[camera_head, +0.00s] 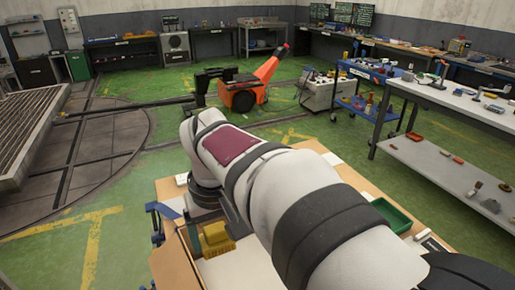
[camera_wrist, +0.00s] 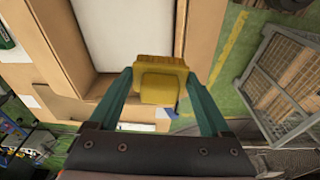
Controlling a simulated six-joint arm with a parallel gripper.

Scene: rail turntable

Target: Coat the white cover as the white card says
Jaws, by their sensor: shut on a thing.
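My gripper (camera_wrist: 160,76) is shut on a yellow block-like tool (camera_wrist: 160,86), one teal finger on each side of it. The same yellow tool (camera_head: 216,239) shows in the head view, low beside my arm, over the bench. A flat white panel (camera_wrist: 146,30), probably the white cover, lies inside a wooden border in the wrist view. The yellow tool overlaps its lower edge in the picture; I cannot tell whether they touch. The white panel (camera_head: 236,272) is partly hidden by my arm in the head view. I cannot make out a readable white card.
The wooden bench (camera_head: 172,265) is largely covered by my arm. A green tray (camera_head: 391,214) sits at its right side. A blue clamp-like part (camera_head: 160,220) is at its left edge. A mesh crate (camera_wrist: 280,80) stands on the floor at right.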

